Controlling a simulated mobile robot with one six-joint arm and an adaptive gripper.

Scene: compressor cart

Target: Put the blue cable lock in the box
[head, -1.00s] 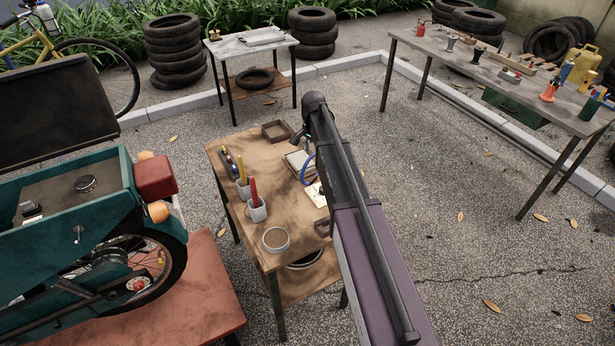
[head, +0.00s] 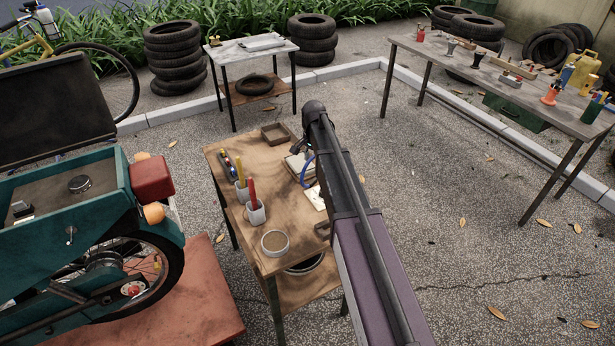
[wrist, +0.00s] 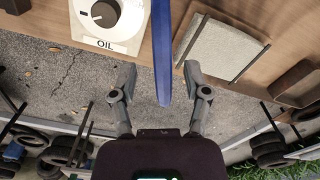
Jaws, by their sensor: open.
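The blue cable lock (head: 306,173) shows as a thin blue curve at the workbench's right side. In the wrist view it is a long upright blue band (wrist: 162,40) with its near end between my fingers. My gripper (wrist: 159,73) is open, one finger on each side of the band, with gaps on both sides. In the head view my arm hides most of the gripper. A small open brown wooden box (head: 276,134) sits at the bench's far edge. Its corner shows at the right of the wrist view (wrist: 292,86). I cannot tell whether the lock touches the bench.
On the wooden bench (head: 240,153) are cups with red and yellow handled tools (head: 256,214), a round tin (head: 275,243), a grey block (wrist: 218,52) and a white OIL dial panel (wrist: 112,40). A teal motorcycle (head: 85,225) stands left. Open paving lies right.

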